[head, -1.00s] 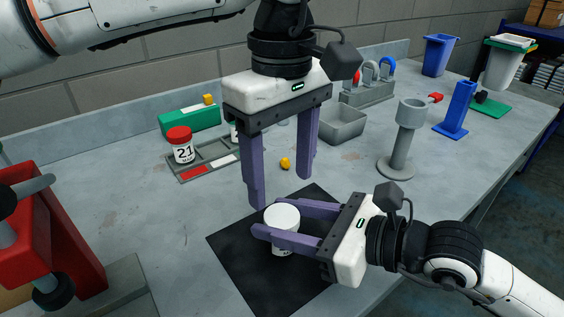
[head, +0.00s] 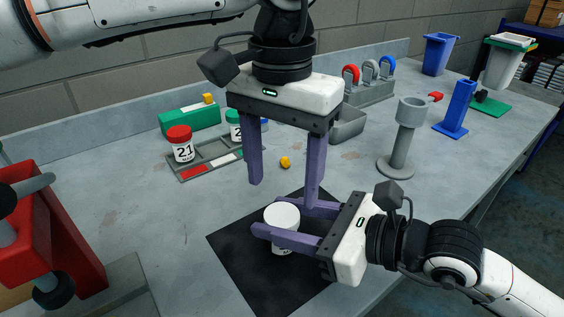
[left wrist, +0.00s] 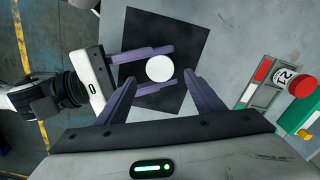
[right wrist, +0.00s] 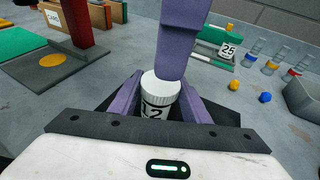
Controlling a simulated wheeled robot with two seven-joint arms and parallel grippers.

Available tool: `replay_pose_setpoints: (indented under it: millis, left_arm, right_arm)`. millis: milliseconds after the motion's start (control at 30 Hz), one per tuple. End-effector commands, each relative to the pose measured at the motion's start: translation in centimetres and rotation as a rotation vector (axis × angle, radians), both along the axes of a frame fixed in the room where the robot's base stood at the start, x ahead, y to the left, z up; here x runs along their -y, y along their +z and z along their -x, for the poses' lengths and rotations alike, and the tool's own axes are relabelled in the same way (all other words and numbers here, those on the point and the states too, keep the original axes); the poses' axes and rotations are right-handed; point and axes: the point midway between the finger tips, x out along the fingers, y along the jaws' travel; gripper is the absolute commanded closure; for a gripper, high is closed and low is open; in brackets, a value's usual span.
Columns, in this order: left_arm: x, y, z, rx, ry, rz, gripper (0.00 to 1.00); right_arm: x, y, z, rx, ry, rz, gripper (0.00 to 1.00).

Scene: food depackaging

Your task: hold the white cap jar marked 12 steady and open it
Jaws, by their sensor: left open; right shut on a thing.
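The white cap jar marked 12 (head: 282,217) stands upright on the black mat (head: 240,262). Its number shows partly in the right wrist view (right wrist: 158,100), and its round white cap shows from above in the left wrist view (left wrist: 160,68). My right gripper (head: 268,219) is shut on the jar's body from the side, below the cap. My left gripper (head: 284,195) is open and empty, pointing down above and just behind the jar. Its fingers are apart and do not touch the cap. In the right wrist view a left finger partly covers the view behind the cap.
A tray (head: 205,171) holds a red-capped jar marked 21 (head: 181,145) and a green-capped jar (head: 235,127). A small yellow piece (head: 285,162) lies behind the mat. A grey stand (head: 398,155) is at right, a red fixture (head: 50,240) at left.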

Motion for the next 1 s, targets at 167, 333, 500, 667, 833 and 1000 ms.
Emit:
replay_pose_setpoints:
  millis: [167,333,500,667,833,1000]
  left_arm:
    - [-0.1,-3.0,0.1,-0.003,0.001,-0.002,0.38]
    - [0.0,-5.1,0.0,-0.001,0.003,-0.001,0.38]
    - [-0.1,-5.9,0.0,0.0,0.004,0.0,0.38]
    - [0.0,-6.0,0.0,0.0,0.004,0.0,0.38]
    - [0.0,-6.0,0.0,0.0,0.004,0.0,0.52]
    - [0.0,-6.0,0.0,0.0,0.004,0.0,0.81]
  right_arm:
    - [0.0,0.0,0.0,0.0,0.0,0.0,1.0]
    - [0.0,0.0,0.0,0.0,0.0,0.0,1.0]
    - [0.0,0.0,0.0,0.0,0.0,0.0,1.0]
    - [0.0,0.0,0.0,0.0,0.0,0.0,1.0]
    - [0.0,0.0,0.0,0.0,0.0,0.0,1.0]
    - [0.0,0.0,0.0,0.0,-0.001,0.0,1.0]
